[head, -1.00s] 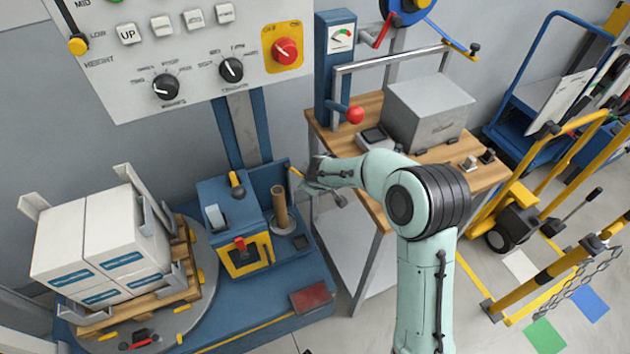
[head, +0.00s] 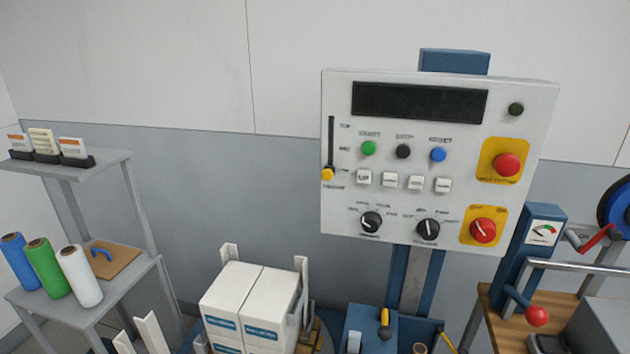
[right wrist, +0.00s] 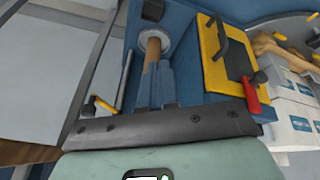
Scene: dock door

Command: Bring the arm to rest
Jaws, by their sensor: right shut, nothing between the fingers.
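My right gripper (right wrist: 157,75) shows only in the right wrist view. Its two blue-grey fingers are closed together with nothing between them. They point toward a brown cylindrical post (right wrist: 152,47) in a pale round collar on the blue machine base. The fingers overlap the post's near part in the picture, so I cannot tell whether they touch it. No part of my arms shows in the head view now, and my left gripper is not in view.
The head view shows a control panel (head: 400,130), stacked white boxes (head: 232,288) below it and a shelf (head: 118,165) with coloured rolls at left. A wooden-topped bench (head: 488,308) stands at right. The wrist view shows a yellow plate (right wrist: 222,60) with a red lever (right wrist: 251,95) beside the post.

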